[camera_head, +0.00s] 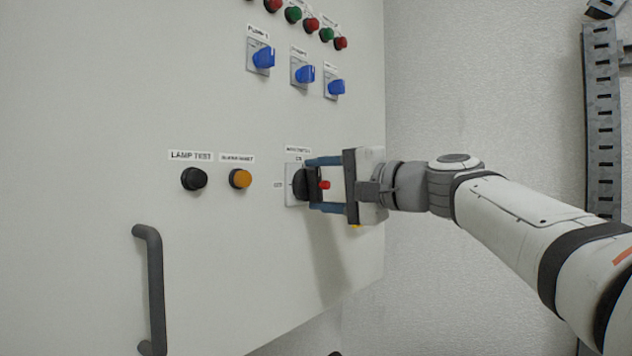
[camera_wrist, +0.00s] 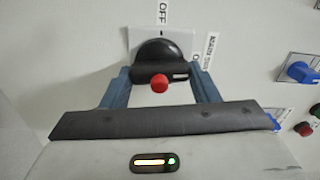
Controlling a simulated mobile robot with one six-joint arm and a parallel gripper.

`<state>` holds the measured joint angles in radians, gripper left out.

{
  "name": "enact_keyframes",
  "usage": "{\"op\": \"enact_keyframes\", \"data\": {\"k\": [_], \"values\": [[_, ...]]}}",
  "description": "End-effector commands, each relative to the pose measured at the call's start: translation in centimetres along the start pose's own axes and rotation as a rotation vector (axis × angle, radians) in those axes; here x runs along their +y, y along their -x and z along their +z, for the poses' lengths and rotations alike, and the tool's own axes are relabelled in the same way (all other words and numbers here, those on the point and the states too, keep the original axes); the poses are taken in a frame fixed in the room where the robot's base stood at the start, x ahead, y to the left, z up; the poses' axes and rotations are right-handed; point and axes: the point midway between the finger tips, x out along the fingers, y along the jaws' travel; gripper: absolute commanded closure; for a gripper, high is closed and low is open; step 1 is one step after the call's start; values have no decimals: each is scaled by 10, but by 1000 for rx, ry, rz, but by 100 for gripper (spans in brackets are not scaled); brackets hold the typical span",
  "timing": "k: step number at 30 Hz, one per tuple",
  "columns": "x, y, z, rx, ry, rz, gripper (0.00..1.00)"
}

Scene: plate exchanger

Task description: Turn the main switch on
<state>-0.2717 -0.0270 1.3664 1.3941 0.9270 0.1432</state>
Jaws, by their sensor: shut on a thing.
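The main switch is a black rotary knob (camera_head: 300,184) on a pale plate on the cabinet front, under its label. It also shows in the wrist view (camera_wrist: 165,50). In the wrist view, its white mark is at the right end of the handle, on the side of a partly hidden label starting with O; OFF is at the top. My gripper (camera_head: 312,184) faces the panel, shut on the knob, with blue fingers at both ends of the handle. A red button (camera_wrist: 159,84) sits in front of the handle; I cannot tell what it belongs to.
Left of the switch are a black lamp test button (camera_head: 194,179) and an amber button (camera_head: 240,178). Blue selector knobs (camera_head: 263,58) and red and green lamps (camera_head: 311,25) are above. A dark door handle (camera_head: 155,290) protrudes at lower left. A metal rail (camera_head: 602,110) stands at right.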

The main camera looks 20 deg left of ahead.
Motion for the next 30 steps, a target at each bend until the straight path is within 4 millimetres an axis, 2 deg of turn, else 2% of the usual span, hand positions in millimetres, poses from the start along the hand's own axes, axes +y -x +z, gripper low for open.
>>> {"op": "enact_keyframes", "data": {"k": [1,9,26,27,30], "values": [[6,0,-2,1,-29,10,68],[6,0,-2,2,-135,10,68],[7,0,-2,3,-167,10,68],[7,0,-2,3,-167,10,45],[6,0,-2,3,-167,8,36]]}}
